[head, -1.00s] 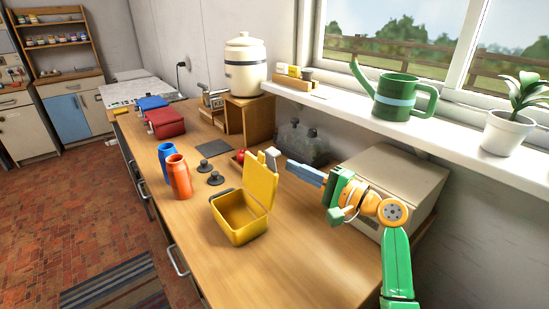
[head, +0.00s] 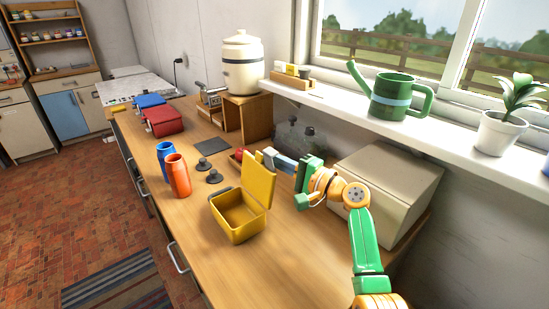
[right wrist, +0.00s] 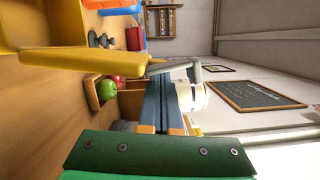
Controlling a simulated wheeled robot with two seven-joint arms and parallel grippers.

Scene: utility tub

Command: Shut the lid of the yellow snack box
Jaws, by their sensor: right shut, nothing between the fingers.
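The yellow snack box (head: 238,234) stands on the wooden counter with its lid (head: 261,181) raised roughly upright on its right side. The box is open and its inside looks empty. My right gripper (head: 271,155) is shut and empty, at the upper edge of the lid on its far right side. In the right wrist view the yellow lid (right wrist: 75,57) reaches across the upper left, close to the fingertips (right wrist: 160,68). I cannot tell whether they touch. My left gripper is not in view.
An orange jar (head: 178,176) and a blue jar (head: 165,160) stand left of the box, with dark weights (head: 214,177) nearby. A cream bin (head: 385,190) stands right of my arm. A green watering can (head: 392,97) is on the sill. The counter in front of the box is clear.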

